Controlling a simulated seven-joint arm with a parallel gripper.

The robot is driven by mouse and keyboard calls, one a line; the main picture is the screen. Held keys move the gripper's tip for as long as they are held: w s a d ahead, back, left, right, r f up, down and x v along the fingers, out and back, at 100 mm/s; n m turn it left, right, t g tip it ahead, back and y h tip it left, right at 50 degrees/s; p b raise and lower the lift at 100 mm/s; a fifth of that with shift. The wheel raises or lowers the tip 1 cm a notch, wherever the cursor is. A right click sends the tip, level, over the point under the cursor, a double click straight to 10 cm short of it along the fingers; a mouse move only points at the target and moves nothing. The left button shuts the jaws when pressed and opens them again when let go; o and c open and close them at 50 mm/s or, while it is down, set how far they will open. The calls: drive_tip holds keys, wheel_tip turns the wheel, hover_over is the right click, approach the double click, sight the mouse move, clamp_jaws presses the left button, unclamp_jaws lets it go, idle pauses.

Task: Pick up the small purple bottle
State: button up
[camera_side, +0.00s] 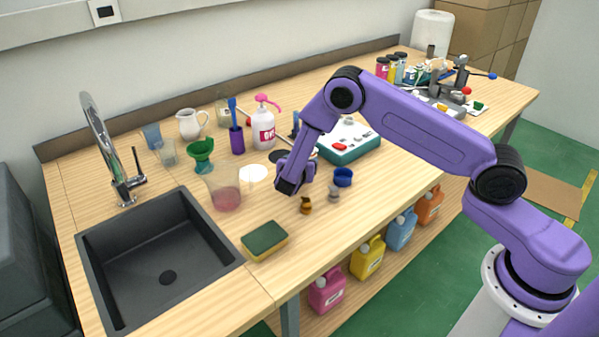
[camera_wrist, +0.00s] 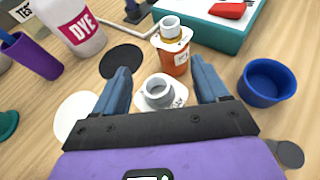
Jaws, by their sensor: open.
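My gripper (camera_side: 292,187) is low over the middle of the table. In the wrist view its two blue fingers (camera_wrist: 160,78) are spread apart. A small bottle with an open grey neck (camera_wrist: 158,88) and a white label stands between them, seen from above. No finger visibly grips it, and its body colour is hard to tell. An orange bottle (camera_wrist: 175,58) with a grey neck and white label stands just beyond it. I cannot make out a clearly purple small bottle in either view. My gripper and arm hide the table behind them in the side view.
A blue bowl (camera_wrist: 268,82) is to the right, and a teal box (camera_side: 350,152) stands behind. A purple cup (camera_side: 237,140), a DYE bottle (camera_side: 263,129) and a pink-filled beaker (camera_side: 226,194) are to the left. A brown item (camera_side: 306,205) and a grey item (camera_side: 334,193) are in front.

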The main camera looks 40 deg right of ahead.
drive_tip(key=shift+d, duration=0.1)
drive_tip(key=shift+c, duration=0.4)
drive_tip(key=c, duration=1)
